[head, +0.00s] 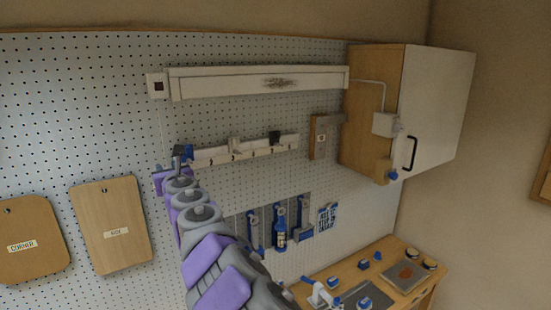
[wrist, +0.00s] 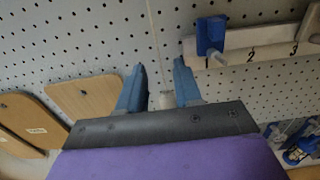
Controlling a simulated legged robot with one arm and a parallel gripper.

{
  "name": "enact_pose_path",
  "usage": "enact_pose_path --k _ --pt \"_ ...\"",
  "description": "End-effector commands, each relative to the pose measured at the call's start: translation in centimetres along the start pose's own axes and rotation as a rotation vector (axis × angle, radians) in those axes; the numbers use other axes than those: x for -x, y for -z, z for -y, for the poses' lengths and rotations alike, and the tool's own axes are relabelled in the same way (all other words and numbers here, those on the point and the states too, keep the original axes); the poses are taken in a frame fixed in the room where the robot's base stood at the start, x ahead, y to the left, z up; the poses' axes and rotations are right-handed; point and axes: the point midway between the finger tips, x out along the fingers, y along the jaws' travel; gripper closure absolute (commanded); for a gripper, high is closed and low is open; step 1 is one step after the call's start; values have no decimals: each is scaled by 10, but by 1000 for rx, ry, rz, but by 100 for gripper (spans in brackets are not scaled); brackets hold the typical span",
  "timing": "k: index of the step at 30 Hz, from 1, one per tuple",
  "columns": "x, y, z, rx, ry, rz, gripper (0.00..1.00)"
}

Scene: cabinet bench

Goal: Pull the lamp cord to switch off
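The lamp is a long pale fixture (head: 258,83) high on the pegboard. A thin pale cord (head: 161,125) hangs from the small box at its left end down toward my gripper (head: 172,163). In the wrist view the cord (wrist: 153,28) runs down toward the gap between the blue fingers of my gripper (wrist: 159,68). The fingers are apart. A small pale piece (wrist: 167,97), perhaps the cord's pull, shows between them near the palm. I cannot tell whether either finger touches it. The lower cord is hidden in the head view.
A numbered hook rail (head: 245,150) is just right of my gripper, with a blue item (wrist: 211,36) at its left end. Cutting boards (head: 110,225) hang at left. A cabinet (head: 435,110) is at upper right, above a bench (head: 385,265).

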Motion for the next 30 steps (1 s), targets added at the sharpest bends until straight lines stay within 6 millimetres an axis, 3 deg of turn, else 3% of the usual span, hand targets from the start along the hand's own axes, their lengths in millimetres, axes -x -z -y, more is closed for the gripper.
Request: enact_pose_path --k 19,30 --pt "46 2 0 0 1 -1 66" --pt "51 0 0 -2 -1 -1 66"
